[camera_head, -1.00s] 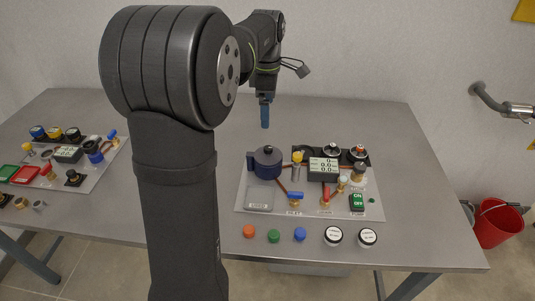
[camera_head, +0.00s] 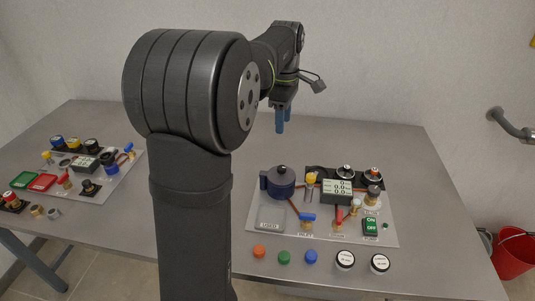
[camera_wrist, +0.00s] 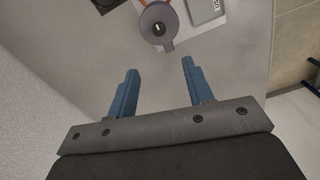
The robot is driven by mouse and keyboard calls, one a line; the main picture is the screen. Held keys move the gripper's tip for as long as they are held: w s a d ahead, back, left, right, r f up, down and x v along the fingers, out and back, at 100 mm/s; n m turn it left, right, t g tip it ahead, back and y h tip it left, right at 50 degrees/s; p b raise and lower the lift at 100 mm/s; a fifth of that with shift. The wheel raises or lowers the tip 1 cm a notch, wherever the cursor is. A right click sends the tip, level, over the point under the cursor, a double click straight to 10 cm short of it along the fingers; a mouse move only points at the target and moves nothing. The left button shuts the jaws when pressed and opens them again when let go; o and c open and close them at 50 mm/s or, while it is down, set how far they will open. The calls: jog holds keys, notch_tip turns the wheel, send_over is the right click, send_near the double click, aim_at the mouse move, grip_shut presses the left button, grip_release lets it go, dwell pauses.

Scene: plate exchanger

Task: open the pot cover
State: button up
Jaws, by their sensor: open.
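The pot (camera_head: 279,186) is a dark blue-grey round vessel on the right-hand panel, with its cover (camera_head: 281,171) on top and a small dark knob in the middle. It also shows at the top of the wrist view, where the cover (camera_wrist: 152,20) is seen from above with a handle-like tab toward my gripper. My gripper (camera_head: 281,120) has blue fingers pointing down, above and behind the pot and apart from it. In the wrist view my gripper (camera_wrist: 158,88) is open and empty, with bare table between its fingers.
The right panel (camera_head: 343,236) carries a display (camera_head: 337,190), valves and a green switch (camera_head: 370,225). Coloured caps and two white-topped round pieces (camera_head: 345,260) lie in front. A second panel (camera_head: 100,180) lies at left. The table behind the pot is clear.

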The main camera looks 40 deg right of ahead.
jog(key=m, duration=0.7)
send_near(282, 167)
notch_tip(282, 167, down, 9)
jog(key=shift+r, duration=0.2)
grip_shut()
